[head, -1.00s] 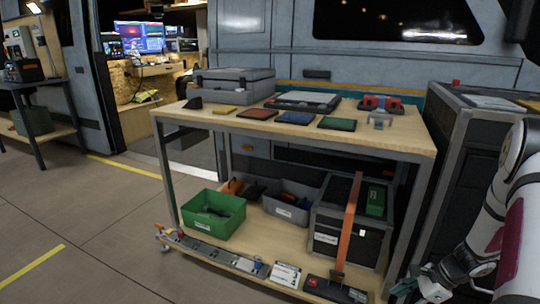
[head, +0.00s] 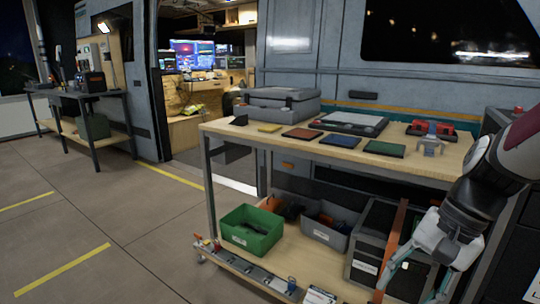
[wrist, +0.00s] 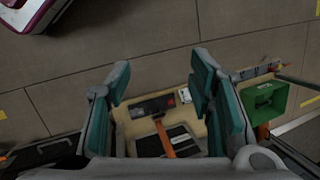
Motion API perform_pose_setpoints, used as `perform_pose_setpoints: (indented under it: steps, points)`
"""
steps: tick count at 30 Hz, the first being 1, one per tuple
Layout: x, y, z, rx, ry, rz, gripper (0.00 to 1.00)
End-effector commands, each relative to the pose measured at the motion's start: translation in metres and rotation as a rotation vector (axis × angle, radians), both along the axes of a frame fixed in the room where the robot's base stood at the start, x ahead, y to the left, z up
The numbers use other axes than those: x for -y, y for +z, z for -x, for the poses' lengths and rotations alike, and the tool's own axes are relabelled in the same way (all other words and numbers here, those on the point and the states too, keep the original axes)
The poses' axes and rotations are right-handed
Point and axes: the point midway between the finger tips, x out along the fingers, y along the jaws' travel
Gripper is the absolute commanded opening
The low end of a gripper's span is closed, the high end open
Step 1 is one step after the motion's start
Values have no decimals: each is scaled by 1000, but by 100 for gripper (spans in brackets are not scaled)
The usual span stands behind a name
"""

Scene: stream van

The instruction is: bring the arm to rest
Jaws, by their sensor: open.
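My gripper (head: 412,283) is in the lower right of the head view, in front of the right end of the workbench (head: 443,176). In the wrist view my gripper (wrist: 160,82) shows two teal-padded fingers spread wide with nothing between them. Beyond the fingers the wrist view shows the bench's lower shelf (wrist: 190,123), with a dark case (wrist: 178,144) and an orange strap (wrist: 160,130) on it. My arm comes in from the right edge of the head view, bent downward.
The bench top holds a grey case (head: 279,106), a flat device (head: 349,122), several coloured pads and a red item (head: 431,128). A green bin (head: 251,230) and a grey bin (head: 326,225) stand below. Open floor (head: 90,220) lies to the left.

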Motion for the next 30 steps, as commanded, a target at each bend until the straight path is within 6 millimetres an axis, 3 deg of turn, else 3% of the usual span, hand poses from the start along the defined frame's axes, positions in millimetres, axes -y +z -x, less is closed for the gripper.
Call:
perform_pose_setpoints:
  steps: [1,6,15,26,30]
  points:
    - [-11,13,15,19,63,24,48]
    - [-36,38,67,51,263,100,48]
    - [-50,57,151,100,552,238,48]
    - [-42,54,207,136,739,351,48]
    - [-42,78,199,145,730,352,48]
